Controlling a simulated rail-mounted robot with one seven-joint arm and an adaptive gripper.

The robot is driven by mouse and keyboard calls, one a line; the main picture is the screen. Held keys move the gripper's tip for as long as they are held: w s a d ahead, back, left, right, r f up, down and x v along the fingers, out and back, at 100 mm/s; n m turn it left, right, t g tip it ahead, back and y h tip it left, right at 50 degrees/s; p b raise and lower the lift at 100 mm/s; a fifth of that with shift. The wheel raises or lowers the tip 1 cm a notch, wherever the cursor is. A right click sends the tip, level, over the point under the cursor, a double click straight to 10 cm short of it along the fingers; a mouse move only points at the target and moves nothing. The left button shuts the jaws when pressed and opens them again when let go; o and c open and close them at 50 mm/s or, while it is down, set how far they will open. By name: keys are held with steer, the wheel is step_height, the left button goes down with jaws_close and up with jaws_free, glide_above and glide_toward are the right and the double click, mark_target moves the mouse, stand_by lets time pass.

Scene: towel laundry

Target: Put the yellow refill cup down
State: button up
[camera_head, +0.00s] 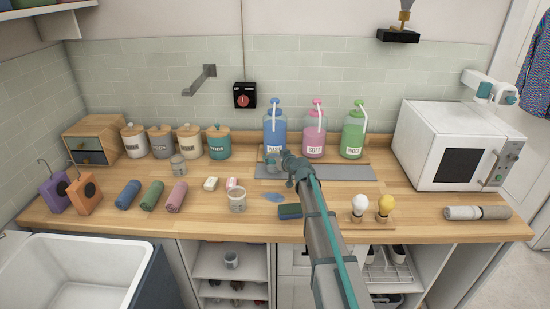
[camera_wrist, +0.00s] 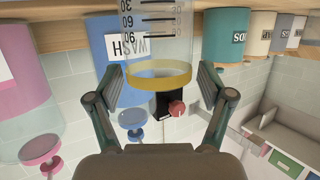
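The yellow refill cup (camera_wrist: 158,75) is a clear measuring cup with dark graduations and a yellow band. In the wrist view, which is upside down, it is between the two fingers of my gripper (camera_wrist: 160,80). The finger pads are wide apart, close to the cup's sides. I cannot tell whether they press on it. In the head view my gripper (camera_head: 284,160) is low over the counter in front of the blue bottle, and the cup is hard to make out there. Whether its base touches the surface is not clear.
Clear cups stand at left (camera_head: 178,166) and in front (camera_head: 237,202).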

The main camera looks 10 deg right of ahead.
steer(key=shift+r, duration=0.15)
steer(key=shift+r+p, duration=0.15)
steer(key=shift+p, duration=0.3)
steer(key=b+v, duration=0.4)
steer(key=v, duration=0.8)
